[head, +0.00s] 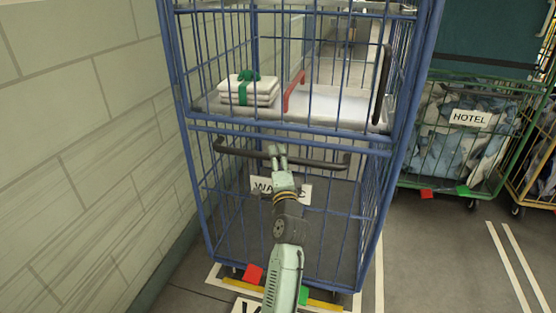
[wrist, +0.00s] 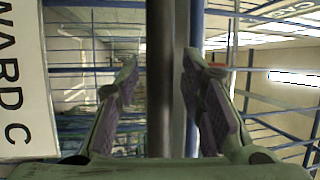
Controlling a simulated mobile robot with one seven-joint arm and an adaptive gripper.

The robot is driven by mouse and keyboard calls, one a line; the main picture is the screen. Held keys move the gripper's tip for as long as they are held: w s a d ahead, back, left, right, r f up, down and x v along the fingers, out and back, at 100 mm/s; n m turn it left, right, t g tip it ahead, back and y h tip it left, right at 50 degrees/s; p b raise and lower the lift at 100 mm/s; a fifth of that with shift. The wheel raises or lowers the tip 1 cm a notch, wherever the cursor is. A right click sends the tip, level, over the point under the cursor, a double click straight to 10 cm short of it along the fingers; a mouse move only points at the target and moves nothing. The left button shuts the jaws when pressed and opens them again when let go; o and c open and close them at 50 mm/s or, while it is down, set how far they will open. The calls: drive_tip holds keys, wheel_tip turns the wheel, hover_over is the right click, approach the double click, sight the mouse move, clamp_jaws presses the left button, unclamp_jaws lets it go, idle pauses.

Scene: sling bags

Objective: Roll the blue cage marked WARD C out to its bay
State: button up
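The blue cage (head: 198,185) stands upright in front of me, close to the left wall. Its white WARD C sign (head: 305,194) is partly covered by my arm and shows sideways in the wrist view (wrist: 20,80). A dark push handle (head: 235,151) crosses the cage front above the sign. My gripper (head: 277,152) is at the middle of this handle. In the wrist view the handle (wrist: 160,80) runs between the two spread fingers, with gaps visible beside it. A red pedal (head: 253,273) and a green pedal (head: 303,295) sit low on the cage front.
Folded white linen (head: 248,92) with a green ribbon lies on the cage shelf. A block wall (head: 90,130) is close at left. A green HOTEL cage (head: 404,150) stands at right. Clear floor with white lines (head: 512,265) lies at front right.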

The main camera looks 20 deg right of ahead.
idle(0.3)
drive_tip(key=v, duration=1.2)
